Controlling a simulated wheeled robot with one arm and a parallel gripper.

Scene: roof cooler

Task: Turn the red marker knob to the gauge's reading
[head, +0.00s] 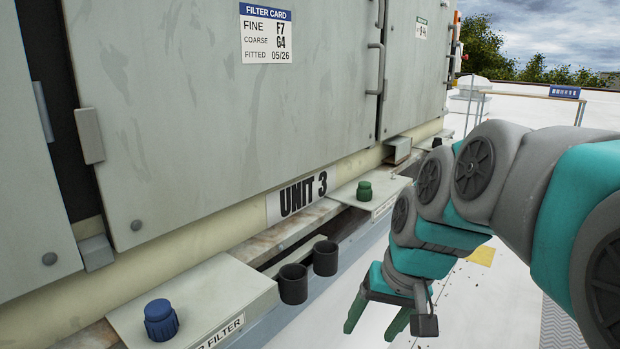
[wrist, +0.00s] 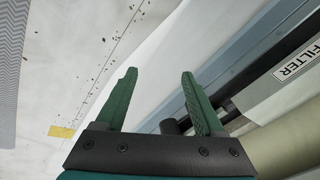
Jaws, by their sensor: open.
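I see no red marker knob and no gauge in either view. My gripper (head: 376,322) hangs low at the bottom right of the head view, in front of the cabinet's ledge. In the wrist view its two green fingers (wrist: 158,75) are spread apart with nothing between them. A blue knob (head: 161,320) stands on a ledge plate at the lower left of the head view. A green knob (head: 364,190) stands on another plate further along, beyond my gripper.
A grey cabinet (head: 230,130) marked UNIT 3 (head: 297,195) fills the left, with a filter card (head: 267,34). Two black cups (head: 293,284) (head: 325,258) sit at the ledge's edge. Behind stands a table (head: 525,96). A yellow patch (head: 482,256) marks the pale, open roof floor.

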